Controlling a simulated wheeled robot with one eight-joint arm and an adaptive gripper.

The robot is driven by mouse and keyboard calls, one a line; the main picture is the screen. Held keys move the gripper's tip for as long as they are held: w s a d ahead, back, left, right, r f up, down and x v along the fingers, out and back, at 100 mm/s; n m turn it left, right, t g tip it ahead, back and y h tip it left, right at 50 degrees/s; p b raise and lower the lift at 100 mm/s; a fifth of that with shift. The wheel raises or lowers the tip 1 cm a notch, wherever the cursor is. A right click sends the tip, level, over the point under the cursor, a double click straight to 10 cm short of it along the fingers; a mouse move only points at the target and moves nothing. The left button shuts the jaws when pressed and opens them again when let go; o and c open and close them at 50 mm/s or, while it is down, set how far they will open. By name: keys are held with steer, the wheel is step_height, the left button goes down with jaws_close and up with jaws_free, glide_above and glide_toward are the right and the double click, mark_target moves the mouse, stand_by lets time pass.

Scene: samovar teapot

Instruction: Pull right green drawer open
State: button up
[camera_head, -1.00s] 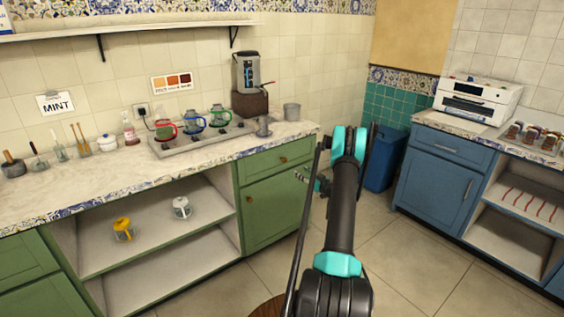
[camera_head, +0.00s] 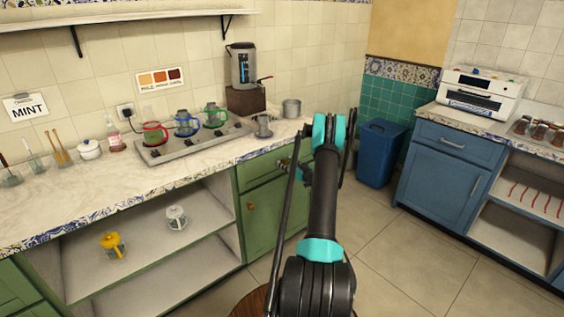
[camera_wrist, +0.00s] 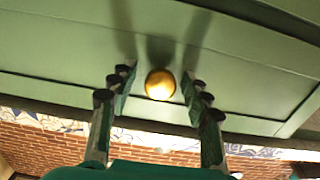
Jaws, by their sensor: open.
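The right green drawer (camera_head: 256,171) is at the top right end of the green counter unit, and it looks shut. Its front (camera_wrist: 238,75) fills much of the wrist view. Its round brass knob (camera_wrist: 160,84) sits between my two fingers there. My gripper (camera_wrist: 157,78) is open, with one finger on each side of the knob and a visible gap to each. In the head view my gripper (camera_head: 290,169) is at the drawer front, partly covering the knob. I cannot tell how deep the fingertips are past the knob.
A green cupboard door (camera_head: 268,212) is below the drawer, beside open shelves with a yellow pot (camera_head: 112,245) and a white pot (camera_head: 176,217). The marble counter (camera_head: 120,178) bears a tray with coloured-handled glass pots. A blue bin (camera_head: 380,153) stands right, with clear floor before it.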

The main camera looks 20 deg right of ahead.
jaws_close()
stand_by(0.3)
